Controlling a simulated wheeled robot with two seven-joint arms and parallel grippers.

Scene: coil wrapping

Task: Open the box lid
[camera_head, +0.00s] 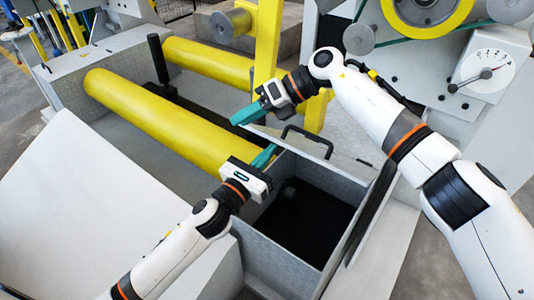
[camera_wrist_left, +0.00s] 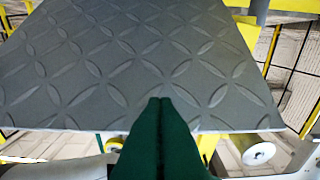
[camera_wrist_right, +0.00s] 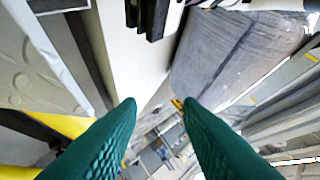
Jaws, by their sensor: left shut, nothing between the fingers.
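The grey box (camera_head: 277,268) is open on top in the head view, with a dark interior. Its lid (camera_head: 350,165), with a black handle (camera_head: 308,138), is raised and tilted at the far side. My left gripper (camera_head: 268,153) is shut and empty, at the lid's left part over the box. In the left wrist view its teal fingers (camera_wrist_left: 158,102) overlap the lid's patterned plate (camera_wrist_left: 130,65); I cannot tell whether they touch. My right gripper (camera_head: 236,119) is just beyond the lid's far left corner. In the right wrist view its fingers (camera_wrist_right: 160,102) are apart with nothing between them.
Two yellow rollers (camera_head: 150,115) lie left of the box in a grey frame. A yellow post (camera_head: 267,40) stands behind the right gripper. A machine with a dial (camera_head: 486,72) is at the right. A pale sloped panel (camera_head: 70,215) lies at the lower left.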

